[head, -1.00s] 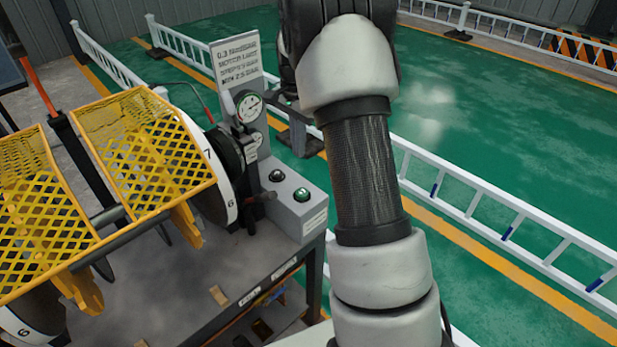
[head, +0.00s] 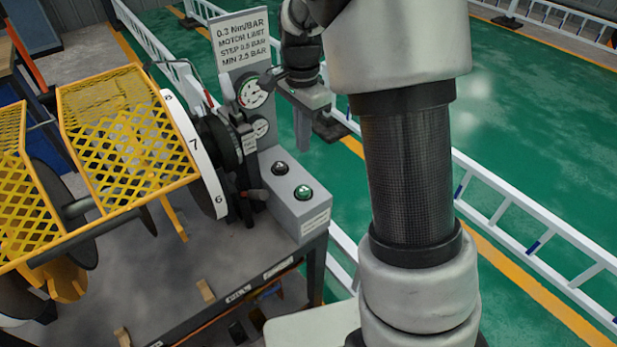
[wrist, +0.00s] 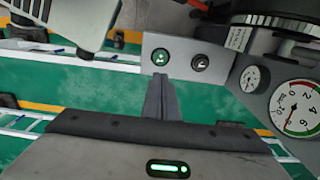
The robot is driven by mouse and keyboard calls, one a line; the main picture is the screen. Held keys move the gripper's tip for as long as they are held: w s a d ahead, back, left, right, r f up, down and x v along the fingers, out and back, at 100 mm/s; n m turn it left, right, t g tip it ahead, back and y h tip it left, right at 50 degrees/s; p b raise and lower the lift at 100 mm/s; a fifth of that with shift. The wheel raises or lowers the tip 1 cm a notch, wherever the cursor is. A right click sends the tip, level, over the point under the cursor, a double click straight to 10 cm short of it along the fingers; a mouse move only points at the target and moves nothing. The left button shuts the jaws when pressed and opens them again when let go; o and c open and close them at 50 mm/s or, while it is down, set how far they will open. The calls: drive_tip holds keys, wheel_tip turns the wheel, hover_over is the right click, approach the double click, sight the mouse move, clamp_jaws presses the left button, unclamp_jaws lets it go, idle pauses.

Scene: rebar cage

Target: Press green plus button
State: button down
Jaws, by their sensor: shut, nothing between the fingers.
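The green button (head: 303,192), with a pale mark, sits on top of a grey control box (head: 313,222) at the bench corner. A dark button (head: 280,168) is beside it. In the wrist view, the green button (wrist: 160,57) is left of the dark button (wrist: 200,62). My gripper (head: 303,148) is shut and empty, behind and above the box in the head view. In the wrist view my gripper's closed fingertips (wrist: 160,76) appear just below the green button in the picture. They look apart from it, but the exact gap is unclear.
A grey panel with printed text (head: 240,40) and a pressure gauge (head: 252,92) stands behind the box. Yellow mesh guards (head: 125,120) and a numbered wheel (head: 195,150) are at left. White railings (head: 540,235) cross the green floor at right.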

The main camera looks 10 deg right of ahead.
sight(304, 190)
wheel_tip(304, 190, down, 14)
drive_tip(key=shift+f, duration=0.1)
idle(0.7)
